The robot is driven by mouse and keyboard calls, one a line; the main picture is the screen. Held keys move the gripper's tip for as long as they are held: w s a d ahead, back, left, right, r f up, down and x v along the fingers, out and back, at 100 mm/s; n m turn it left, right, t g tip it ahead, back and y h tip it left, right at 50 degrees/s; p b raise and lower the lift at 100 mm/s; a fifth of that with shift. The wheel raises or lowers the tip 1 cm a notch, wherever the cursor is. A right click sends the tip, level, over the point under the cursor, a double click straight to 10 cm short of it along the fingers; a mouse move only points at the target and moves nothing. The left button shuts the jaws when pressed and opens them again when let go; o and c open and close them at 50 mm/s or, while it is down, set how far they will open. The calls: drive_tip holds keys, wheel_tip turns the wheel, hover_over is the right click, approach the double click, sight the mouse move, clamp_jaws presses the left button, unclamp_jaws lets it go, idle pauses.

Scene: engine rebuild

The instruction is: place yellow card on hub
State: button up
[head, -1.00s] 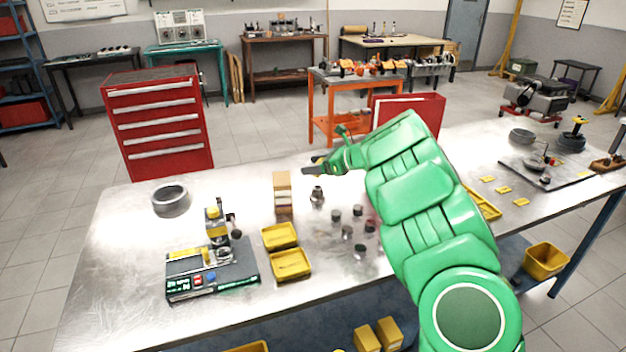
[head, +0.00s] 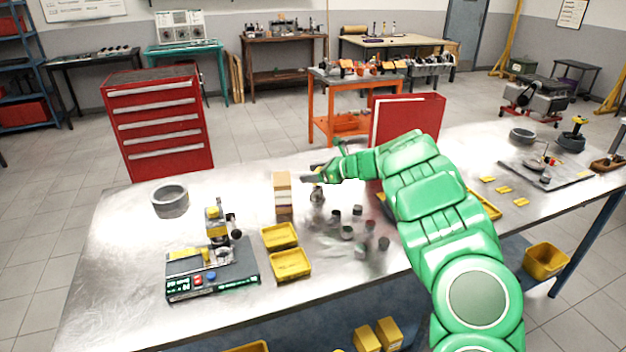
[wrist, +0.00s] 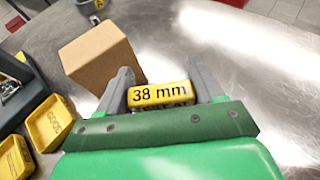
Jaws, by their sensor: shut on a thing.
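My gripper (wrist: 163,88) is shut on a yellow card (wrist: 158,94) marked "38 mm" in the wrist view. The card lies across between the two grey fingers. In the head view my gripper (head: 313,180) is above the metal table, just right of the tan box, with a small metal part partly below it; the held card is hard to make out there. Other yellow cards (head: 503,189) lie at the table's right. I cannot tell for sure which part is the hub; a grey ring (head: 170,201) stands at left, and a dark mat (head: 568,178) with round parts lies at right.
The tan box (wrist: 96,56) stands close to my left finger. Yellow trays (head: 290,264) and a tester (head: 212,272) are left of my arm. Several small dark cylinders (head: 347,232) stand in the middle. A red binder-like panel (head: 408,120) is behind my arm.

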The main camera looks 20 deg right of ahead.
drive_tip(key=shift+f, duration=1.05)
drive_tip(key=shift+f, duration=0.1)
drive_tip(key=o, duration=1)
drive_tip(key=shift+s+d+r, duration=0.15)
drive_tip(key=shift+r, duration=0.05)
drive_tip(key=v, duration=1.1)
drive_tip(key=shift+s+d+r, duration=0.15)
drive_tip(key=shift+s, duration=0.05)
